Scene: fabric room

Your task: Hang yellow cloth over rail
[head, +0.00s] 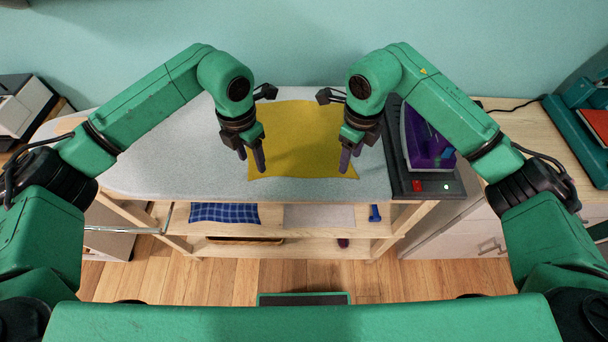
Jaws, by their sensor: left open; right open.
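The yellow cloth (303,135) lies spread nearly flat on the grey ironing surface, its front edge near the surface's front. My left gripper (252,160) is open and empty over the cloth's left front part. My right gripper (350,158) is open over the cloth's right front corner. Whether either fingertip touches the cloth I cannot tell. A metal rail (125,229) sticks out at the left front, below the level of the ironing surface. Nothing hangs on it. My arms hide parts of the cloth's sides.
A purple iron (427,140) stands on a dark base (433,186) right of the cloth. The grey ironing surface (165,160) is bare on the left. A blue checked cloth (224,212) and a pale cloth (318,216) lie on the shelf below. A green machine (577,127) stands far right.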

